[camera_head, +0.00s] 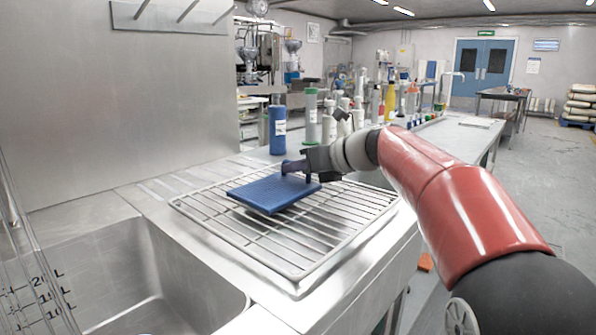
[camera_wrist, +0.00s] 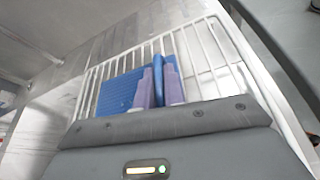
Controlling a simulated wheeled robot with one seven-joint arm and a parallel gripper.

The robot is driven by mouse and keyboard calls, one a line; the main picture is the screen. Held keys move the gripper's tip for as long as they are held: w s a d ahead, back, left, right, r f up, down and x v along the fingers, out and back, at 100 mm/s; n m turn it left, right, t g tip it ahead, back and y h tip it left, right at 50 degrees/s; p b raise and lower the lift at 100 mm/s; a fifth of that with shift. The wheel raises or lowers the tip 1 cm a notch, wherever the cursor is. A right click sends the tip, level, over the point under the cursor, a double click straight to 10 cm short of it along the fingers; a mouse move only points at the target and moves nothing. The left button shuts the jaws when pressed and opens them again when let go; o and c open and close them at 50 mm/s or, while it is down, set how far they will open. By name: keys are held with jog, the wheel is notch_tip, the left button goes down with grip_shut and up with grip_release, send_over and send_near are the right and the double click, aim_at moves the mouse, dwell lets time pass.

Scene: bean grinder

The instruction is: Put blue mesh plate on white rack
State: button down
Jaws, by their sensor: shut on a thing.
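The blue mesh plate (camera_head: 272,192) is a flat blue square over the left-middle part of the white rack (camera_head: 335,222) in the head view. It looks nearly flat; I cannot tell whether it touches the bars. My gripper (camera_head: 291,168) is shut on the plate at its far right edge, reaching in from the right. In the wrist view, the purple fingers (camera_wrist: 158,88) hold the blue plate (camera_wrist: 120,93), with the wire bars of the rack (camera_wrist: 205,50) behind it. The gripper body hides part of the plate.
A steel sink basin (camera_head: 150,285) is at the front left of the rack. A blue bottle (camera_head: 277,130), a green-capped bottle (camera_head: 311,118) and several other containers stand behind the rack. A steel wall panel (camera_head: 120,110) rises at the left. The rack's front and right bars are bare.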

jog(key=c, duration=1.5)
grip_release()
jog(key=shift+f, duration=0.1)
jog(key=shift+s+d+r, duration=0.1)
jog(key=shift+d+r, duration=0.05)
jog(key=shift+r, duration=0.05)
jog(key=v, duration=1.1)
jog(key=shift+d, duration=0.1)
jog(key=shift+s+d+r, duration=0.1)
jog(key=shift+s+d, duration=0.05)
